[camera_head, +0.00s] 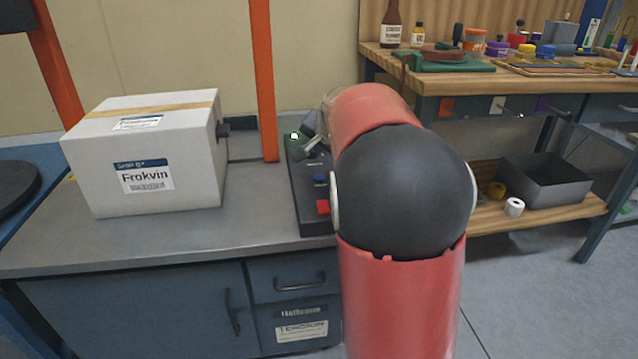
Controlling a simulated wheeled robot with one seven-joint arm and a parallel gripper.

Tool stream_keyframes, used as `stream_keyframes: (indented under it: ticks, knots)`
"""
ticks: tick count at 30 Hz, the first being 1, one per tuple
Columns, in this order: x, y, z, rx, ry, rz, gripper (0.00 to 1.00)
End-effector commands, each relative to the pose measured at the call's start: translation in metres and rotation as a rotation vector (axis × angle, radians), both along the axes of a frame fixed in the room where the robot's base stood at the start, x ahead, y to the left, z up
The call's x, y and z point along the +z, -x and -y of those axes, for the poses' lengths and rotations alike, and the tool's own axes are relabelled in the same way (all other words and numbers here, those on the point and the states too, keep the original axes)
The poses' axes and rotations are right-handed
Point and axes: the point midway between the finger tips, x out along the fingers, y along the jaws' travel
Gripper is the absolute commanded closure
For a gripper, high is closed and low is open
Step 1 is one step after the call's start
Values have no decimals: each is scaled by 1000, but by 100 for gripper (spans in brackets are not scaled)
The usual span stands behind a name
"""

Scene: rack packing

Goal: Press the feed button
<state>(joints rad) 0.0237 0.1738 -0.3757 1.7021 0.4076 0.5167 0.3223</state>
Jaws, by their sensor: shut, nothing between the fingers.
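A dark control panel (309,213) stands on the grey bench at the middle of the picture. It carries a red button (323,207), a blue button (319,179) and a green spot with a bright white centre (294,136) at its far end. The labels are too small to read, so I cannot tell which one is the feed button. My gripper (305,153) is shut and empty over the far part of the panel, close to the green spot. My red and black arm hides most of the gripper and the panel's right side. I cannot tell whether the fingertips touch anything.
A white carton marked Frokvin (190,172) stands left of the panel, beside an orange upright (264,85). Bare grey bench top (255,215) lies between carton and panel. A wooden workbench (440,84) with tools and bottles stands at the right.

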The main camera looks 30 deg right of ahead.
Motion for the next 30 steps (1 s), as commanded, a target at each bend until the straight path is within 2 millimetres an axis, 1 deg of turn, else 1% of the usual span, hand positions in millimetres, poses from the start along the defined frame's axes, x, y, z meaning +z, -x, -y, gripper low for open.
stream_keyframes:
  ticks: [1,6,9,13,30]
  knots:
    - [-15,0,0,0,0,-1,100]
    - [-39,0,0,1,-1,-1,100]
    - [-48,0,0,0,0,0,100]
    - [-53,0,0,0,0,0,100]
    - [-51,0,0,0,0,0,100]
